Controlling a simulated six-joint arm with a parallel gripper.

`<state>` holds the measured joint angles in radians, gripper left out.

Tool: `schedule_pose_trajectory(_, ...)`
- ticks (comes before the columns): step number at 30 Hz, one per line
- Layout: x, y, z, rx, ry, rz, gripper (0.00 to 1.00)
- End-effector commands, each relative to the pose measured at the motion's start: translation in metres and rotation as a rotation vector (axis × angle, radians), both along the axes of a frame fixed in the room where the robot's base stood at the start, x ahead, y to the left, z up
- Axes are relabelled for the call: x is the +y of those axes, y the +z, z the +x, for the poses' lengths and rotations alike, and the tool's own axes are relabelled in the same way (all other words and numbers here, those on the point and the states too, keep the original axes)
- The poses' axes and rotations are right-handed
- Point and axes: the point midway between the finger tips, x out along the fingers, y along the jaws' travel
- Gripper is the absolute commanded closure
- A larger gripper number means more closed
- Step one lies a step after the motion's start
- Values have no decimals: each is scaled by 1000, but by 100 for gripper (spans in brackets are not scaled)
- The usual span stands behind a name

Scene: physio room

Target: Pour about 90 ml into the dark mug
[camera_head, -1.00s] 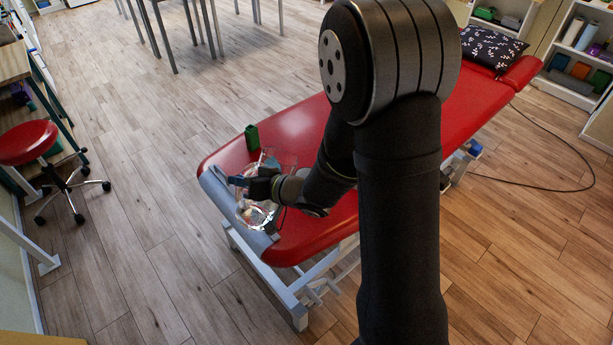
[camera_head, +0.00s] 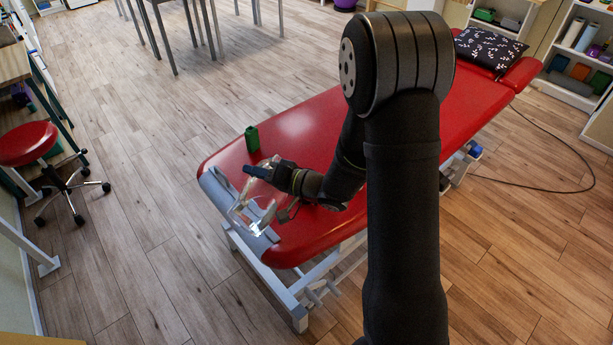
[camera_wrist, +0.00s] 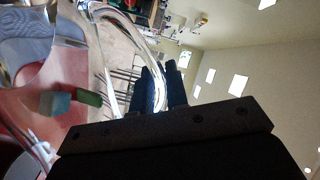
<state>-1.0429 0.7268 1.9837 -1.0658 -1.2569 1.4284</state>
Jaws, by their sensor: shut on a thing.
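My gripper (camera_head: 257,172) is shut on the handle of a clear glass jug (camera_head: 240,217) above the near left end of the red couch. In the wrist view, the dark fingers (camera_wrist: 160,88) close on the curved clear handle (camera_wrist: 128,45). The jug's body is at the left edge there, partly cut off. The head view shows the jug only as faint outlines, so its tilt and any liquid level cannot be read. I cannot make out the dark mug in either current view; the jug or my arm may hide it.
A green box (camera_head: 252,139) stands on the red couch (camera_head: 300,125) behind my gripper. A teal block (camera_wrist: 55,103) shows beside a green one in the wrist view. A grey strip (camera_head: 222,197) covers the couch's end edge. A red stool (camera_head: 28,143) stands on the floor left.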

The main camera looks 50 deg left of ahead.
Motion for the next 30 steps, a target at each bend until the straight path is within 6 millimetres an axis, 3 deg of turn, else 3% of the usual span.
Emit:
schedule_pose_trajectory(6, 1, -1, 10, 88, -2, 0, 100)
schedule_pose_trajectory(18, 1, 19, 29, 241, -1, -5, 100)
schedule_pose_trajectory(30, 1, 26, 45, 314, -1, -9, 100)
